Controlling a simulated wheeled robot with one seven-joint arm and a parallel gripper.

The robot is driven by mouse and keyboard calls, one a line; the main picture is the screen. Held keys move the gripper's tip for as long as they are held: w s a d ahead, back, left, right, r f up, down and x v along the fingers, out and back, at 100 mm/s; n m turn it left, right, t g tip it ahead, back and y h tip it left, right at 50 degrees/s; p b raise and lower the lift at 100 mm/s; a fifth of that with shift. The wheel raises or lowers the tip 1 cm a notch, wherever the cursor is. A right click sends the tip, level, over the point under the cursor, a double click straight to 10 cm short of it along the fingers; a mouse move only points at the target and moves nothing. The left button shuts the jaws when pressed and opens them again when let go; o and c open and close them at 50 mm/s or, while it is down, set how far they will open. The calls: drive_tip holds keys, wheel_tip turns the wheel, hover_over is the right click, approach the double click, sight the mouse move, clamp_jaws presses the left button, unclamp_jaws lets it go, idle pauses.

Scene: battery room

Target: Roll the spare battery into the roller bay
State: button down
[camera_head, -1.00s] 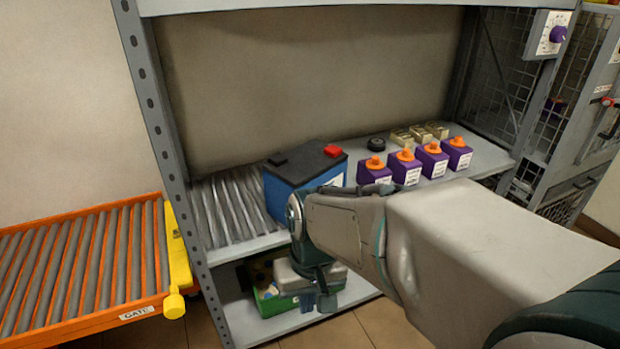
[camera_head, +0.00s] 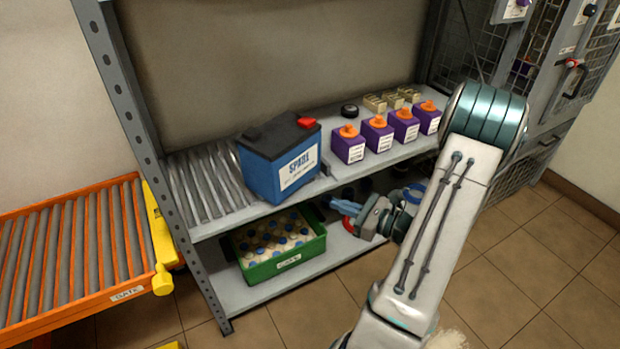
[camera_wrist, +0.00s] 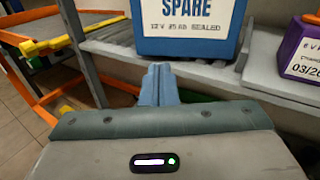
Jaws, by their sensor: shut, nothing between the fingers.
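The spare battery (camera_head: 283,178) is a blue box with a black top, a red terminal cap and a white SPARE label. It stands upright on the shelf, at the right end of a row of grey rollers (camera_head: 205,186); whether it rests on them is unclear. An orange roller frame (camera_head: 70,250) with a yellow bar (camera_head: 160,240) and a GATE label stands at the left. My gripper (camera_head: 342,206) is shut and empty, below and right of the battery, in front of the shelf. In the wrist view its fingertips (camera_wrist: 158,72) appear just below the battery's face (camera_wrist: 188,40), apparently apart from it.
A green crate (camera_head: 283,262) of bottles sits on the lower shelf. A shelf post (camera_head: 150,170) separates the shelf from the orange frame.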

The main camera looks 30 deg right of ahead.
drive_tip(key=d+m+t+h, duration=0.2)
drive_tip(key=d, duration=0.1)
drive_tip(key=b, duration=0.3)
approach(302, 176)
drive_tip(key=x, duration=0.7)
drive_tip(key=shift+s+a+r, duration=0.1)
